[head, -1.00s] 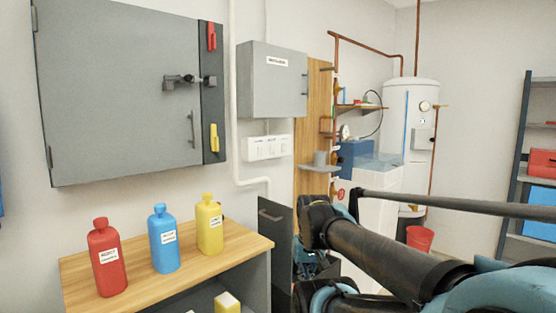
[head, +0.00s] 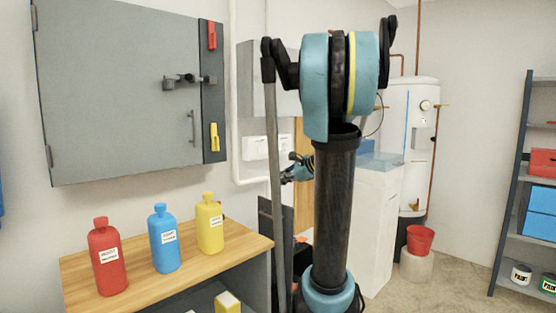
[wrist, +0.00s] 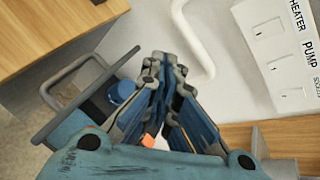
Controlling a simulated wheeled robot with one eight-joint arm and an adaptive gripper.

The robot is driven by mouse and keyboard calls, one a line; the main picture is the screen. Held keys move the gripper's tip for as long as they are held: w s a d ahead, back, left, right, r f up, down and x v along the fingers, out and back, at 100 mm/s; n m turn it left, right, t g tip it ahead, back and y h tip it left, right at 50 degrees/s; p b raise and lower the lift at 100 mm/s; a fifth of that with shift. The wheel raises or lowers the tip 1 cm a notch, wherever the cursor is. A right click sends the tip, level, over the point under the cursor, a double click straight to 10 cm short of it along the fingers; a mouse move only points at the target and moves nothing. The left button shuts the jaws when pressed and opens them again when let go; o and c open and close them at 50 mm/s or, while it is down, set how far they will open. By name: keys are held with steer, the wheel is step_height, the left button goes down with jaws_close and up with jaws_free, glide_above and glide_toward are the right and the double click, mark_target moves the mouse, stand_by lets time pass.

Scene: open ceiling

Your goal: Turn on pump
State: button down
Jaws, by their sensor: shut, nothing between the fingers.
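In the wrist view the switch panel (wrist: 262,14) is at the upper right, with labels HEATER, PUMP and SOCKETS. The pump switch (wrist: 283,63) is beside the PUMP label; I cannot tell its position. My gripper (wrist: 164,72) is shut and empty, apart from the panel and to its left in the wrist view. In the head view my gripper (head: 290,172) shows small, below and right of the panel.
A white pipe (wrist: 196,45) runs between my gripper and the panel in the wrist view. A wooden bench (head: 165,265) holds red, blue and yellow bottles. A large grey cabinet (head: 115,95) hangs on the left wall.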

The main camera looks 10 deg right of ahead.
mark_target(273, 149)
steer(key=w+d+r+m+t+y, duration=0.1)
steer(key=w+d+r+m+t, duration=0.3)
steer(key=w+d+r+m, duration=0.2)
steer(key=w+d+m, duration=0.2)
steer(key=w+d, duration=0.2)
steer(key=w, duration=0.2)
steer(key=shift+d+r+m+t, duration=0.2)
steer(key=shift+r+m+t, duration=0.1)
steer(key=shift+r+m, duration=0.1)
steer(key=shift+w, duration=0.1)
steer(key=x, duration=1.4)
